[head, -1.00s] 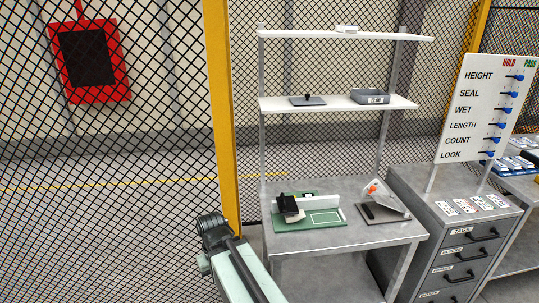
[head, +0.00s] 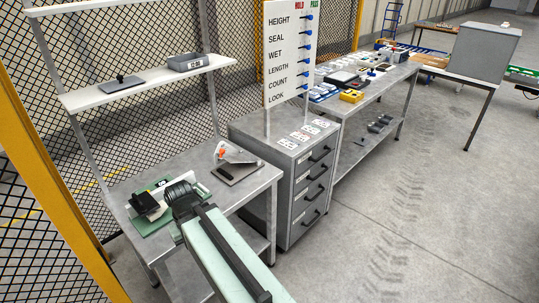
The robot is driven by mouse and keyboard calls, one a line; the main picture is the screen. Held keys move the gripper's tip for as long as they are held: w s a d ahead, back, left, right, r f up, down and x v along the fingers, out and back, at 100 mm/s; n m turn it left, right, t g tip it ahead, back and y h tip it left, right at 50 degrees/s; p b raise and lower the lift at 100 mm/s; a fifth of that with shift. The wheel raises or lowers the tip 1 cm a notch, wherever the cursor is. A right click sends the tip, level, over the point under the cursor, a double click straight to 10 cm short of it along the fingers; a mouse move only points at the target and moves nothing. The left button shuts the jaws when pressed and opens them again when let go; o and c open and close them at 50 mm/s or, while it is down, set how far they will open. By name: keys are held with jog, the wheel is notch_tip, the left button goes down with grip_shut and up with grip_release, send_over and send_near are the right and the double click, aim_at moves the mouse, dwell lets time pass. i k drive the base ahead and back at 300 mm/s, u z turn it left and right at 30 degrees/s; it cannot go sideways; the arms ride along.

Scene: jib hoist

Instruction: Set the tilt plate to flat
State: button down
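On the grey bench (head: 262,176) is a dark flat base (head: 238,173) with a pale, partly clear tilted piece (head: 228,151) and an orange part on it. This may be the tilt plate, but I cannot tell for sure. To its left is a green board (head: 152,226) with a black block (head: 145,202) and a white upright strip. My pale green arm reaches up from the bottom, and its dark end (head: 181,194) overlaps the green board's right side in the picture. No fingertips can be made out, and part of the board is hidden.
The shelf (head: 143,90) above holds a grey bin (head: 193,63) and a flat plate with a knob (head: 121,83). Open floor (head: 430,180) lies to the right.

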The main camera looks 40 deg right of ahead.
aim_at(245, 157)
jog(key=z, duration=0.45)
jog(key=k, duration=0.55)
jog(key=z, duration=0.35)
jog(key=i, duration=0.5)
jog(key=u, duration=0.05)
jog(key=k, duration=1.1)
jog(key=u, duration=0.6)
jog(key=i, duration=2)
jog(key=z, duration=0.8)
